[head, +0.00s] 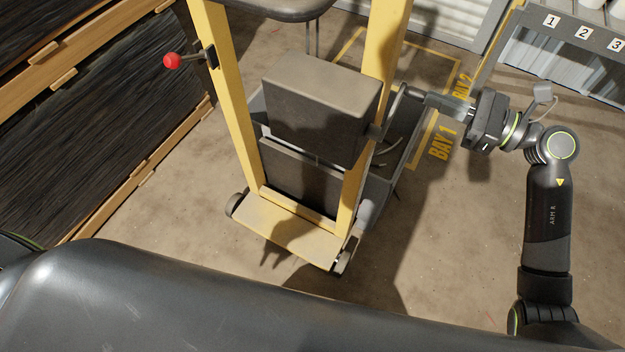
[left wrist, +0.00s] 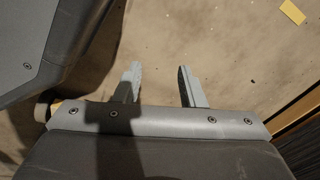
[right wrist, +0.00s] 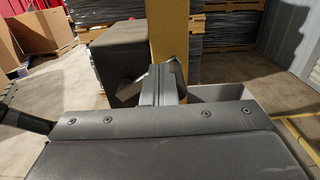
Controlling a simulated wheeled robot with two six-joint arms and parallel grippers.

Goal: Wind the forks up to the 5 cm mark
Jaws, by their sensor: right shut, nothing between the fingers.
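The hand stacker has a yellow mast (head: 385,45) with a yellow foot plate (head: 290,232) at its base. A grey crank arm (head: 393,103) curves up from the right side of the mast. My right gripper (head: 432,101) is shut just right of the crank, at the outer end of its arm; touching or apart is unclear. In the right wrist view its closed fingers (right wrist: 160,85) stand before the yellow mast (right wrist: 170,40). My left gripper (left wrist: 158,78) is open and empty above bare floor, away from the stacker. The forks and any height mark cannot be made out.
A dark grey block (head: 320,100) sits between the mast posts. A grey bin (head: 378,188) stands behind. A lever with a red knob (head: 172,61) juts from the left post. Dark stacks on pallets fill the left. A numbered rack (head: 580,38) stands at right. Floor at lower right is clear.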

